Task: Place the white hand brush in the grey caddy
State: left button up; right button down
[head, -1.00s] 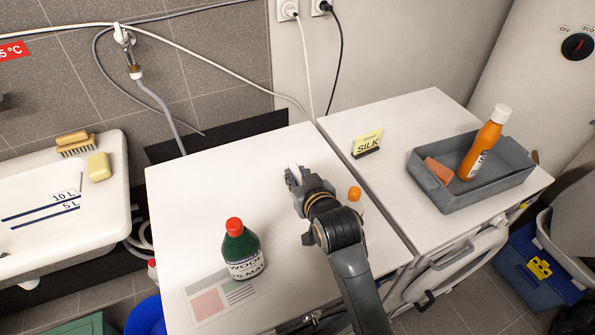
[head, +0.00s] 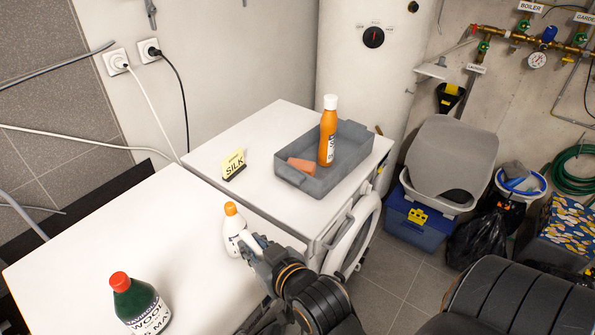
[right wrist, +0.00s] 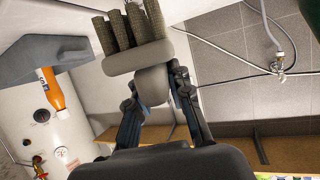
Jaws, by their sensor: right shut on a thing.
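The white hand brush (right wrist: 137,58) is held in my right gripper (right wrist: 160,80), which is shut on it. In the right wrist view its dark bristles stick out away from the fingers. In the head view my right gripper (head: 262,252) is over the near white top, and only a little white of the brush shows beside it. The grey caddy (head: 316,187) stands on the farther white top, up and right of the gripper. It holds an orange bottle (head: 328,131) and a pinkish-orange block (head: 301,165). My left gripper is not in view.
A white bottle with an orange cap (head: 232,228) stands right by my right gripper. A green bottle with a red cap (head: 139,306) stands at the lower left. A yellow SILK card (head: 234,164) stands left of the caddy. A gap separates the two tops.

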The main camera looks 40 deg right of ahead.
aim_at(342, 148)
jog(key=k+l, duration=0.1)
jog(key=l, duration=1.45)
jog(key=k+l, duration=0.15)
jog(key=l, duration=0.6)
jog(key=i+l, duration=0.2)
jog(key=l, duration=0.2)
jog(key=i+l, duration=0.2)
jog(key=l, duration=0.25)
jog(key=i+l, duration=0.2)
jog(key=l, duration=0.2)
jog(key=z, duration=0.05)
